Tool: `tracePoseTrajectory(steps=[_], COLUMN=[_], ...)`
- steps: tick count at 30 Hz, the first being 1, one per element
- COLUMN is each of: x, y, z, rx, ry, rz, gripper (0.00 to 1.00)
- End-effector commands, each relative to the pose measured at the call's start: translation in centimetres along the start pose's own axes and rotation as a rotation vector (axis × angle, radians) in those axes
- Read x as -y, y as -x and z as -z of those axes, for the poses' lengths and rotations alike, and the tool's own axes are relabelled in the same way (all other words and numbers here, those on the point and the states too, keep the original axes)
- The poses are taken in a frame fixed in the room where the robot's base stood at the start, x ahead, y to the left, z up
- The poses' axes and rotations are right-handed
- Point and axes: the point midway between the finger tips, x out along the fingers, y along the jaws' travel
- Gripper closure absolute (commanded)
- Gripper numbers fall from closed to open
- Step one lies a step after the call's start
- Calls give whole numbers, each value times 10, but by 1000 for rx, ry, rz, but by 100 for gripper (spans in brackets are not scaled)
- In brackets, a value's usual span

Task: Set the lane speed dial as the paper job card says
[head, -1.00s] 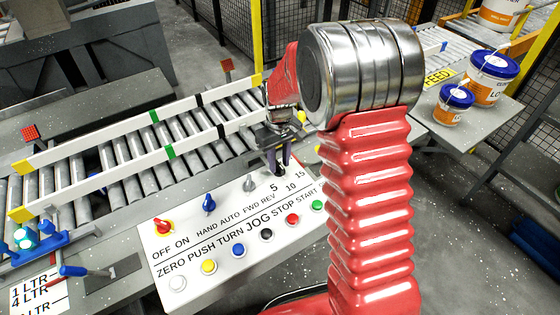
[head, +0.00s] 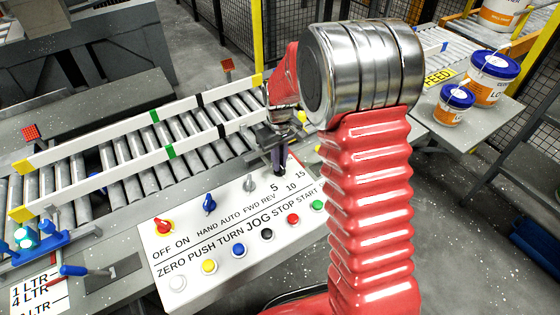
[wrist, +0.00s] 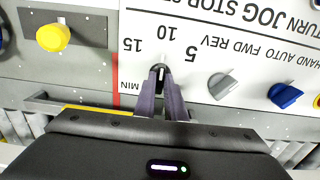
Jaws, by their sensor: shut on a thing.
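The lane speed dial (wrist: 158,73) is a small dark knob with a white mark, on the white control panel (head: 172,236) beside the numbers 5, 10 and 15. My gripper (head: 281,171) points down at it, and its two dark fingers also show in the wrist view (wrist: 160,98), closed around the knob. The white mark points up in the wrist view, roughly towards the 10 to 15 side; the fingers hide much of the knob, so the exact setting is unclear. No readable paper job card shows in these views.
Close to the dial are a grey FWD/REV switch (wrist: 222,86) and a blue HAND/AUTO switch (wrist: 285,95). A red OFF/ON switch (head: 163,227) and several push buttons share the panel. A roller conveyor (head: 130,150) with white side rails runs behind it.

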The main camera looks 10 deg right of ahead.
Motion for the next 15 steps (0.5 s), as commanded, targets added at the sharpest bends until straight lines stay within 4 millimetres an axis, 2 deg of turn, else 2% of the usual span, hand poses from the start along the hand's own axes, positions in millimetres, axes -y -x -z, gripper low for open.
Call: tracePoseTrajectory(steps=[8,15], x=[-1,-1], y=[0,0], z=[0,0], rx=[0,0], ry=[55,187], rz=[-3,-3], gripper=[100,100])
